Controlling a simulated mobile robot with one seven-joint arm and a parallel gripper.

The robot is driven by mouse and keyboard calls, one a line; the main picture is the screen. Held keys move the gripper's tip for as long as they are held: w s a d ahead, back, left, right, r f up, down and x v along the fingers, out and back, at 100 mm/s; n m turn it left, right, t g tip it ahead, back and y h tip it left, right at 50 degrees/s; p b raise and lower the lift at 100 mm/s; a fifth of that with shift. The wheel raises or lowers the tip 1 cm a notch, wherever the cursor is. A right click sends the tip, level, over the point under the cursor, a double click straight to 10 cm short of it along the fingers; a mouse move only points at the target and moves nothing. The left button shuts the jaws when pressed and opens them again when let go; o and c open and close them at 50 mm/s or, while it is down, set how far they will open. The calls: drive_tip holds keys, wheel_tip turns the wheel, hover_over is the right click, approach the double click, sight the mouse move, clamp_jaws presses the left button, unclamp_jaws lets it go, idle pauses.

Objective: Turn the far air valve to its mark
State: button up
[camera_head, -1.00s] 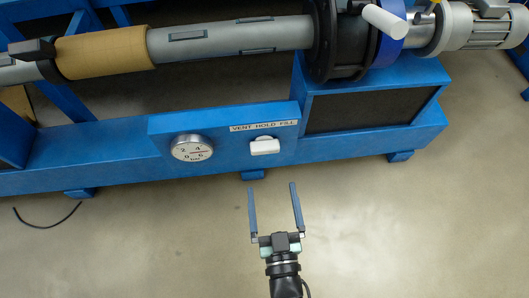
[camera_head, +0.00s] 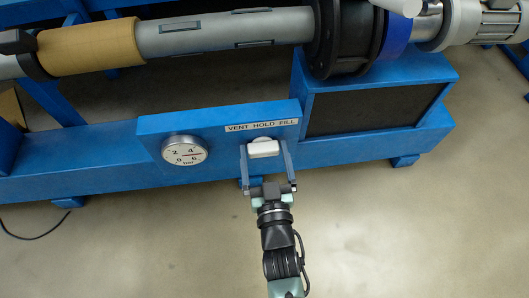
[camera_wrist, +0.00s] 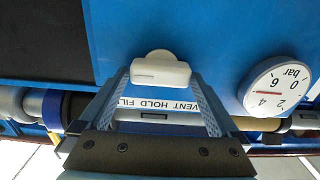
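The air valve is a white bar-shaped handle (camera_head: 263,149) on a blue panel, under a label (camera_head: 261,126) reading VENT HOLD FILL. The handle lies crosswise, roughly level with the label. In the wrist view the handle (camera_wrist: 160,72) shows between the finger tips. My gripper (camera_head: 266,160) is open, with one finger on each side of the handle. Whether the fingers touch the handle's ends is not clear. A round pressure gauge (camera_head: 184,151) marked in bar sits left of the valve and also shows in the wrist view (camera_wrist: 276,86).
The blue panel (camera_head: 212,122) is on the blue machine frame. A grey shaft with a tan winding (camera_head: 90,47) and a black flange (camera_head: 340,38) runs above. A dark recessed box (camera_head: 373,110) stands right of the panel. The floor (camera_head: 370,230) in front is clear, with a black cable (camera_head: 38,236) at left.

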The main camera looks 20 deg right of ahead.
drive_tip(key=c, duration=1)
drive_tip(key=shift+o, duration=0.2)
drive_tip(key=shift+n, duration=0.3)
drive_tip(key=n+p, duration=0.1)
drive_tip(key=n, duration=0.1)
drive_tip(key=shift+n, duration=0.3)
drive_tip(key=n, duration=0.5)
drive_tip(key=shift+a+f, duration=0.15)
drive_tip(key=shift+a, duration=0.1)
drive_tip(key=shift+n, duration=0.4)
drive_tip(key=o, duration=1.1)
